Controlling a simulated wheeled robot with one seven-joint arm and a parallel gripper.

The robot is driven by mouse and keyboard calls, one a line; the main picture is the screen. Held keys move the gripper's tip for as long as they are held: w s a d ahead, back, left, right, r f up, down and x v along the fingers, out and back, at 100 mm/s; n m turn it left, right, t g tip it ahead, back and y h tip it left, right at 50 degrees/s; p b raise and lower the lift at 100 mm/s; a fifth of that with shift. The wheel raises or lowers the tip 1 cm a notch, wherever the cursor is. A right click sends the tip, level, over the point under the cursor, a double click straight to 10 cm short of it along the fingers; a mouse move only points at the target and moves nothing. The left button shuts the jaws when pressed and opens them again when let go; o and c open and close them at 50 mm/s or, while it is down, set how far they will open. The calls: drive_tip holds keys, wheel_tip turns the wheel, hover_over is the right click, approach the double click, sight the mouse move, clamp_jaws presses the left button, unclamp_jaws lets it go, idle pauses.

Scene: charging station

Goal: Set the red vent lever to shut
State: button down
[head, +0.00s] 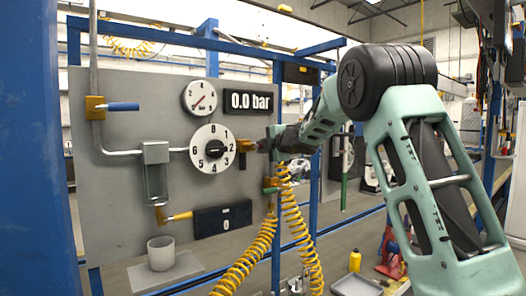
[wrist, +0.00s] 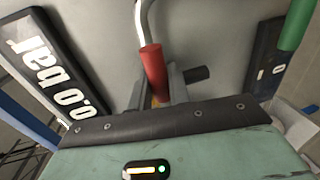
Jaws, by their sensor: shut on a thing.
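The red vent lever (wrist: 152,68) shows in the wrist view as a red handle sleeve, with a pale bent pipe behind it. My gripper (wrist: 166,90) is shut on it, with grey fingers close around the handle's lower part. In the head view my gripper (head: 262,145) is at the right part of the grey panel, beside a brass-coloured valve body (head: 243,146). The red lever is hidden there behind my gripper, so I cannot tell its exact angle. The pressure display (head: 249,102) reads 0.0 bar and also shows in the wrist view (wrist: 48,75).
A numbered dial (head: 212,149) and a round gauge (head: 201,97) sit left of my gripper. A green lever (head: 271,190) and yellow coiled hoses (head: 252,255) are below. A blue lever (head: 122,106) and a yellow-orange lever (head: 180,216) are further left. A cup (head: 160,254) stands on a shelf.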

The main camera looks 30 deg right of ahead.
idle(0.4)
drive_tip(key=c, duration=1.4)
unclamp_jaws()
drive_tip(key=shift+o, duration=0.2)
drive_tip(key=shift+s, duration=0.1)
drive_tip(key=s+r+b, duration=0.2)
drive_tip(key=s+r, duration=0.1)
drive_tip(key=s, duration=1.4)
drive_tip(key=shift+d+r, duration=0.2)
drive_tip(key=shift+d, duration=0.05)
drive_tip(key=s+a+f+m+g, duration=0.2)
drive_tip(key=a+f+m+g, duration=0.15)
drive_tip(key=a+f, duration=0.65)
drive_tip(key=s+a+f+m+g, duration=0.15)
drive_tip(key=a+f+m, duration=0.35)
drive_tip(key=a, duration=0.8)
drive_tip(key=s+a+f+m+g, duration=0.1)
drive_tip(key=s+a+f+g, duration=0.4)
drive_tip(key=s+a+f, duration=0.6)
drive_tip(key=s+a+f+g, duration=0.1)
drive_tip(key=s+f+g, duration=0.1)
drive_tip(key=s, duration=0.7)
drive_tip(key=s+a+f+m+g, duration=0.1)
drive_tip(key=s+f+g, duration=0.2)
drive_tip(key=s, duration=0.6)
drive_tip(key=shift+s+a+g, duration=0.3)
drive_tip(key=shift+a+g, duration=0.1)
